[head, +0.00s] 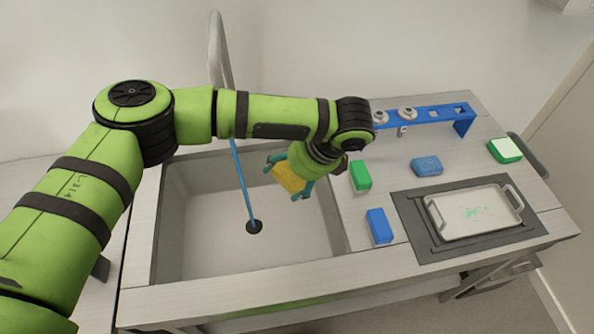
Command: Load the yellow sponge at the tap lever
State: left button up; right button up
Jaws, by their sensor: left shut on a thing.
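My left gripper (284,184) is shut on the yellow sponge (289,177) and holds it above the right part of the sink, right of the water. The grey tap (216,50) rises behind the sink. A thin blue stream of water (243,185) runs from behind my arm down to the drain (254,227). I cannot make out the tap lever; my arm covers the foot of the tap. My right gripper is not in view.
The sink basin (200,235) is otherwise empty. On the counter right of it are a green block (360,176), a blue block (379,226), a blue sponge (427,166), a green-and-white sponge (505,150) and a stained white tray (476,213). A blue rack (440,113) stands behind.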

aim_at(279, 165)
pick_arm(q)
jog(key=w+a, duration=0.1)
jog(key=w+a+f+b, duration=0.1)
jog(key=a, duration=0.1)
jog(key=shift+a+f, duration=0.1)
jog(key=shift+a, duration=0.1)
jog(key=w+a+f+b, duration=0.1)
jog(key=w+a, duration=0.2)
jog(key=a, duration=0.4)
jog(key=shift+w+a+f, duration=0.2)
jog(key=shift+w+a, duration=0.1)
jog(key=shift+w, duration=0.1)
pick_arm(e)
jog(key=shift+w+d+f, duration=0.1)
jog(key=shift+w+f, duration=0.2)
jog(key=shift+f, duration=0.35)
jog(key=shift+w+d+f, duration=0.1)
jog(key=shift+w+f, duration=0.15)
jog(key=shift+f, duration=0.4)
